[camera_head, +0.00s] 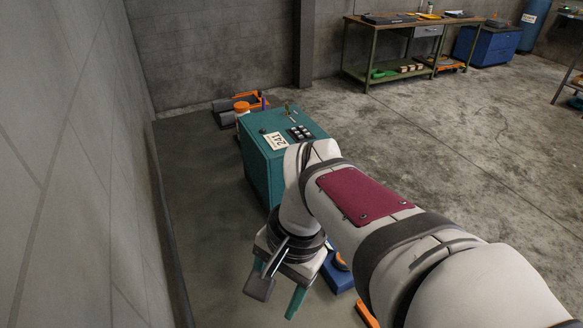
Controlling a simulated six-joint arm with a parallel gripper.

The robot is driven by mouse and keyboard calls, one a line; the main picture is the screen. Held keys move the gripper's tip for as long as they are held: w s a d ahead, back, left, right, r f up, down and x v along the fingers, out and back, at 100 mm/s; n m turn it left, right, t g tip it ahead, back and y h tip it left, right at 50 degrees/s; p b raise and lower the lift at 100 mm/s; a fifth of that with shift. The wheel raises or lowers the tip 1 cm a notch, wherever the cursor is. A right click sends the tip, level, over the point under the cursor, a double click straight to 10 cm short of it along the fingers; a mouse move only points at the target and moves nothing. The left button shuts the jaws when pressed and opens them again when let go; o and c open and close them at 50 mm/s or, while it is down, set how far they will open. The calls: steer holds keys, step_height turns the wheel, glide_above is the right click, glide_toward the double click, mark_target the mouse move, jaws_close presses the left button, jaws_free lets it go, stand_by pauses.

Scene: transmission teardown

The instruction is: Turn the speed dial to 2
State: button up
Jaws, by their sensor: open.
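A teal box-shaped machine (258,165) stands on the dark bench, with a white label (276,141) reading "241" on its top. A cluster of small dark buttons or knobs (300,132) and a small upright lever or key (287,107) are also on its top. I cannot make out a speed dial or its numbers; my arm hides part of the machine's near right side. My gripper (277,283) points down in front of the machine, nearer the camera and apart from its top. Its teal fingers are spread and no object shows between them.
An orange and white container (242,108) and orange-and-grey items (226,112) sit behind the machine. A blue object (338,274) lies beside my wrist, partly hidden. The grey wall (75,150) runs close along the left. The dark bench top (195,200) is clear left of the machine.

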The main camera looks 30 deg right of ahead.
steer(key=w+d+m+t, duration=0.2)
steer(key=w+d+m, duration=0.9)
steer(key=d, duration=0.5)
steer(key=w+d+f+m+t, duration=0.1)
steer(key=w+d+f+m, duration=0.15)
steer(key=d, duration=0.55)
steer(key=w+d+f+m, duration=0.1)
steer(key=d+f+m, duration=0.25)
steer(key=d, duration=0.45)
steer(key=shift+m, duration=0.3)
steer(key=x, duration=1.4)
steer(key=shift+w+f, duration=0.1)
steer(key=shift+f, duration=0.05)
steer(key=shift+w+a+f, duration=0.1)
steer(key=shift+w+f, duration=0.1)
steer(key=shift+f, duration=0.25)
steer(key=shift+c, duration=0.2)
jaws_close()
